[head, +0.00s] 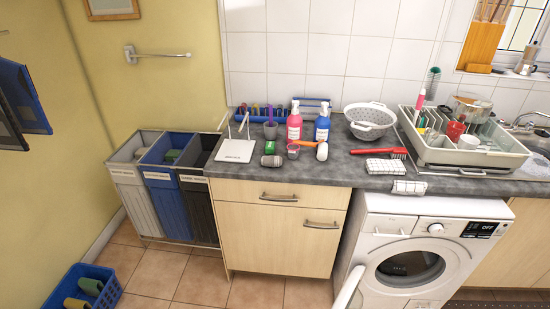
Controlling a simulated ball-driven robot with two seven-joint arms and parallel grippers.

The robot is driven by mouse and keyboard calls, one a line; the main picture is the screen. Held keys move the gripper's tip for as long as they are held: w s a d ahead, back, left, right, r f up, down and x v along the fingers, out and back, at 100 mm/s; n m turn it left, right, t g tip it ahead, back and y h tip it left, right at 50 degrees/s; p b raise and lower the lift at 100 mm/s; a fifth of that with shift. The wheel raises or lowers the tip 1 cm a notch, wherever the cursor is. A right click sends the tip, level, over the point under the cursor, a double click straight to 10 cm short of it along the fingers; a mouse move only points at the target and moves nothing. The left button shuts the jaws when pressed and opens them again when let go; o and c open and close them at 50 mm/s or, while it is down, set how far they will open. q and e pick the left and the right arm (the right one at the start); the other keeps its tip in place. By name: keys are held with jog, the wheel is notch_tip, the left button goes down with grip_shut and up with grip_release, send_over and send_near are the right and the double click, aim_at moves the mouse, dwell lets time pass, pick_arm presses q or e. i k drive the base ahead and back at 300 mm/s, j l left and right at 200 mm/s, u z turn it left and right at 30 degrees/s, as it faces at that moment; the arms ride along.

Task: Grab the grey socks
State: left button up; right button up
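I cannot pick out grey socks for certain. A blue basket (92,289) on the floor at the lower left holds a few small items (90,286), greyish and yellow-green, too small to identify. A white washing machine (385,222) stands under the counter at the right. Its round opening (410,268) is dark, and its contents cannot be made out. A white curved piece (349,288), which looks like its door swung open, sticks out at its lower left. Neither of my grippers shows in the head view.
The grey counter (330,172) carries bottles, a white router (236,150), a colander (369,117), a red brush (379,152), folded checked cloths (386,167) and a loaded dish rack (465,155). Several bins (170,205) stand left of the wooden cabinet (278,238). Tiled floor (205,280) before them is clear.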

aim_at(269, 160)
jog(key=i+j+z, duration=0.15)
jog(key=j+z, duration=0.15)
jog(key=j, duration=0.2)
jog(key=i+j+z, duration=0.25)
jog(key=j, duration=0.25)
jog(key=j+z, duration=0.3)
jog(key=j, duration=0.2)
